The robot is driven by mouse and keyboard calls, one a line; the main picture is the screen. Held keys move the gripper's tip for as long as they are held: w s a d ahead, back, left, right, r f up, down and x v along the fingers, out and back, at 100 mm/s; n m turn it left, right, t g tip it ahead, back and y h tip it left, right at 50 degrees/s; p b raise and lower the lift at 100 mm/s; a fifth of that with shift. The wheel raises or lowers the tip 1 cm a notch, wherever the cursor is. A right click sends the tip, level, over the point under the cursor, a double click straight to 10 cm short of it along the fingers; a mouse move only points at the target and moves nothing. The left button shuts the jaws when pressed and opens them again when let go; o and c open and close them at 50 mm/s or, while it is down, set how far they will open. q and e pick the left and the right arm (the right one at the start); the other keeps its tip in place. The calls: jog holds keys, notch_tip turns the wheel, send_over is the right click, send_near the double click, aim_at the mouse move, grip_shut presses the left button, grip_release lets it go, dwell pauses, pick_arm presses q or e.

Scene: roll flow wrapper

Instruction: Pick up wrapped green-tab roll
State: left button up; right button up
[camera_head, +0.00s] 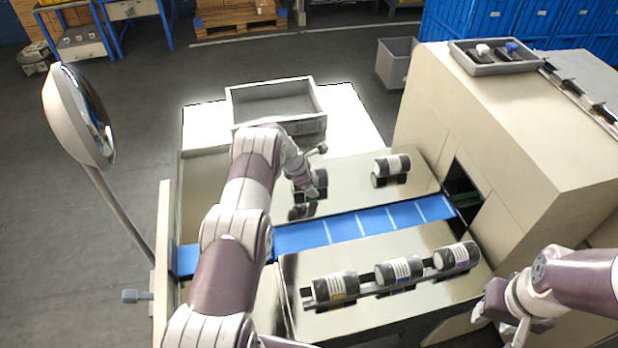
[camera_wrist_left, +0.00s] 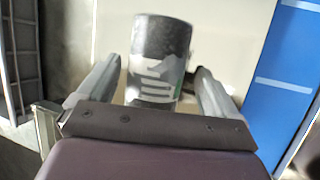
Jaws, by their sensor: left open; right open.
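A dark roll with a white barcode band and a small green tab (camera_wrist_left: 158,45) lies between the two fingers of my left gripper (camera_wrist_left: 155,92) in the left wrist view. The fingers are open, one on each side of it; contact is not clear. In the head view my left gripper (camera_head: 308,180) is low over the far metal plate, and my arm hides part of the roll there. My right gripper (camera_head: 503,308) is open and empty at the lower right, off the near rack's right end.
Another dark roll (camera_head: 392,164) lies farther right on the far plate. Three rolls, including a yellow-tabbed one (camera_head: 336,288), rest on the near rack. A blue belt (camera_head: 375,222) runs between the plates into the beige machine (camera_head: 505,150). A grey bin (camera_head: 322,97) stands behind.

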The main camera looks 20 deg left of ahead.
pick_arm(q)
jog(key=shift+w+a+f, duration=0.1)
jog(key=shift+w+f, duration=0.3)
jog(key=shift+f, duration=0.05)
jog(key=shift+s+r, duration=0.1)
jog(key=shift+r, duration=0.05)
jog(key=shift+c, duration=0.5)
jog(key=c, duration=1.3)
